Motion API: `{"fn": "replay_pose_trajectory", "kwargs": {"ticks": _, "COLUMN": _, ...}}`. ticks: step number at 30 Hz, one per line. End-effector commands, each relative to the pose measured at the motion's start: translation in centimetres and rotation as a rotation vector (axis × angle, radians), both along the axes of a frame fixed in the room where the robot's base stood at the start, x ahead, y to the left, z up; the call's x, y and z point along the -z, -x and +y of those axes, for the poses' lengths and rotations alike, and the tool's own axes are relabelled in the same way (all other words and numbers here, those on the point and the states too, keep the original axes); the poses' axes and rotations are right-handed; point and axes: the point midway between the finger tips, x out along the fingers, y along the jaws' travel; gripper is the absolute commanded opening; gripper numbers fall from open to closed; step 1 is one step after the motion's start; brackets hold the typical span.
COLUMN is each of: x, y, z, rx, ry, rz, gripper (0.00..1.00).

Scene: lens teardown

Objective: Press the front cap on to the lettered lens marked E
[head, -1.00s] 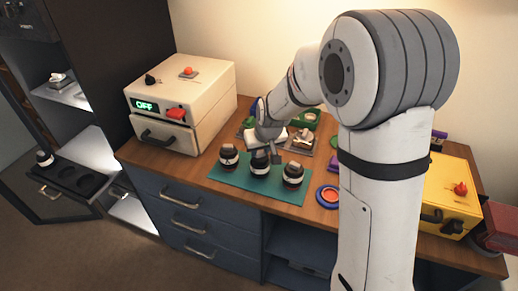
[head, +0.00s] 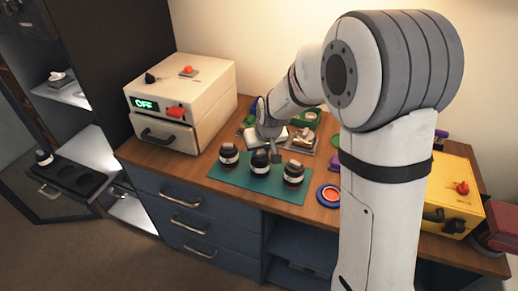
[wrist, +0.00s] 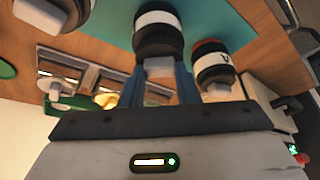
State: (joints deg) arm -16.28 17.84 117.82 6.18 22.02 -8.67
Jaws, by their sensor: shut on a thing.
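Three black lenses with pale bands stand upright in a row on a green mat (head: 226,178). The right-hand one in the wrist view (wrist: 217,62) bears a letter that looks like A. My gripper (wrist: 159,82) is over the middle lens (head: 260,161), which also shows in the wrist view (wrist: 158,18). Its fingers are shut on a small pale grey block (wrist: 159,66) at the dark cap end (wrist: 158,42) of that lens. The middle lens's letter is not readable, so I cannot tell whether it is E. I cannot tell whether the cap is fully seated.
A cream box with an OFF display (head: 146,104) stands left of the mat. A blue ring with an orange middle (head: 329,195) lies to the right. Pale trays (head: 301,141) lie behind the lenses. A yellow box (head: 452,190) stands at the far right.

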Motion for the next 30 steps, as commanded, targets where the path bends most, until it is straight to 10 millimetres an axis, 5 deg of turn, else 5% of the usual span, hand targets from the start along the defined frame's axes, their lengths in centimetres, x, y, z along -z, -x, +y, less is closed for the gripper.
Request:
{"fn": "replay_pose_trajectory", "kwargs": {"ticks": 12, "x": 0.00, "y": -0.02, "z": -0.03, "rx": 0.000, "ry": 0.000, "rz": -0.001, "gripper": 0.00}}
{"fn": "replay_pose_trajectory", "kwargs": {"ticks": 13, "x": 0.00, "y": -0.02, "z": -0.03, "rx": 0.000, "ry": 0.000, "rz": 0.000, "gripper": 0.31}}
{"fn": "replay_pose_trajectory", "kwargs": {"ticks": 21, "x": 0.01, "y": -0.02, "z": -0.04, "rx": 0.001, "ry": 0.000, "rz": 0.000, "gripper": 0.53}}
{"fn": "replay_pose_trajectory", "kwargs": {"ticks": 26, "x": 0.01, "y": -0.02, "z": -0.04, "rx": 0.001, "ry": 0.000, "rz": 0.000, "gripper": 0.54}}
{"fn": "replay_pose_trajectory", "kwargs": {"ticks": 30, "x": 0.01, "y": -0.02, "z": -0.04, "rx": 0.001, "ry": 0.000, "rz": 0.000, "gripper": 0.65}}
